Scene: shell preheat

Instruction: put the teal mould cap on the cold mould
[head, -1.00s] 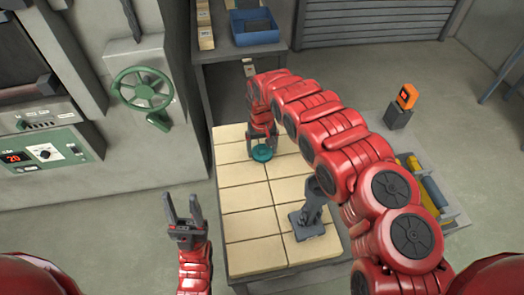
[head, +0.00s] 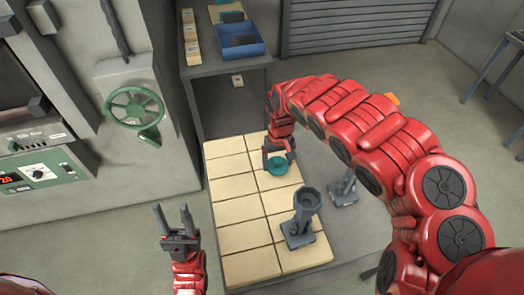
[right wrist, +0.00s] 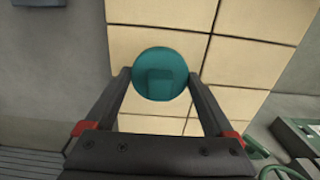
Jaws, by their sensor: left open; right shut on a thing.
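The teal mould cap (head: 278,166) is held between the fingers of my right gripper (head: 279,157), above the tiled table top. In the right wrist view the round cap (right wrist: 160,75), with a square raised block on it, sits between the fingertips (right wrist: 160,80). A grey upright mould (head: 306,205) with an open round top stands on the tiles, right of and nearer than the cap. A second grey piece (head: 343,190) stands further right, partly behind my right arm. I cannot tell which is the cold mould. My left gripper (head: 175,220) is open and empty, left of the table.
The tiled table (head: 235,208) has clear tiles on its left. A dark bench with a blue bin (head: 240,42) stands behind. A green handwheel (head: 135,108) and control panel (head: 42,172) are at left. An orange item (head: 392,98) is mostly hidden behind my arm.

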